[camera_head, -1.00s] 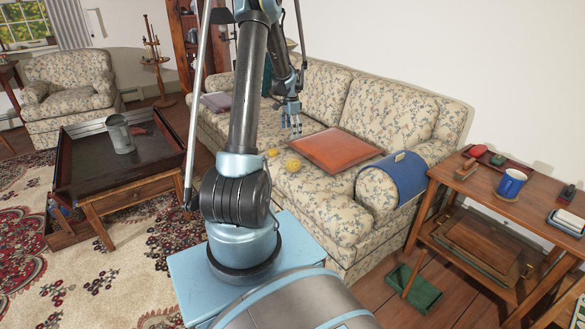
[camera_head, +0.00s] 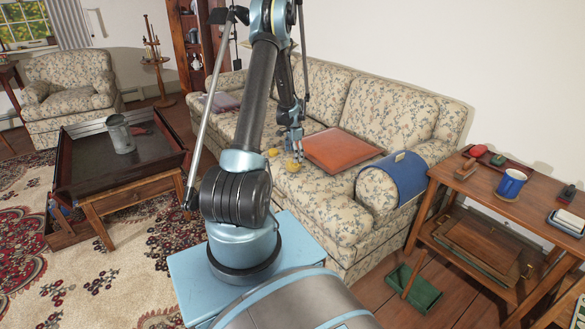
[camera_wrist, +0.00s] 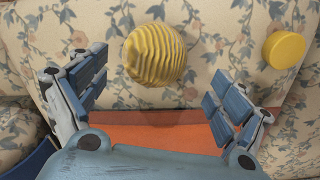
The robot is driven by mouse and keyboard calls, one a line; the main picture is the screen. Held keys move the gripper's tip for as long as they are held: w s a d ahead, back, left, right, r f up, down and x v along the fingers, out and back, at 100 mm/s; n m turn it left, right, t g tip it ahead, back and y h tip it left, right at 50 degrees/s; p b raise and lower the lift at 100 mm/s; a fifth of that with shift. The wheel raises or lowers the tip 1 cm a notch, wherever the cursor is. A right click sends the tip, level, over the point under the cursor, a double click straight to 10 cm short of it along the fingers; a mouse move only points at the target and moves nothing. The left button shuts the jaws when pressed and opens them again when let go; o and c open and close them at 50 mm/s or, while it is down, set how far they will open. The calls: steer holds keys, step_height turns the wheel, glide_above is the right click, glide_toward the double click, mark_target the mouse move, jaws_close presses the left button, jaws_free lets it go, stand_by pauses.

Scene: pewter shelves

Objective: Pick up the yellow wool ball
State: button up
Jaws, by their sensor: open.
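The yellow wool ball (camera_wrist: 154,54) is ridged and round and lies on the floral sofa seat. In the wrist view it sits ahead of and between the open fingers of my gripper (camera_wrist: 154,92), with no finger seen touching it. In the head view my gripper (camera_head: 295,155) hangs low over the seat beside the ball (camera_head: 292,165), and partly covers it. A second yellow thing (camera_wrist: 284,50), smooth and disc-like, lies to the right in the wrist view. It also shows as a small yellow patch in the head view (camera_head: 273,152).
A blue cloth (camera_head: 392,180) drapes the near armrest. A low wooden table (camera_head: 130,198) bearing a grey mug (camera_head: 120,134) stands at left. A side table (camera_head: 480,190) stands at right.

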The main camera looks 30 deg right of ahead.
mark_target(293, 164)
steer(key=shift+s+a+f, duration=0.15)
steer(key=shift+f, duration=1.3)
steer(key=shift+s+a+f, duration=0.15)
steer(key=shift+f, duration=1.3)
steer(key=shift+c, duration=0.3)
steer(key=c, duration=1.1)
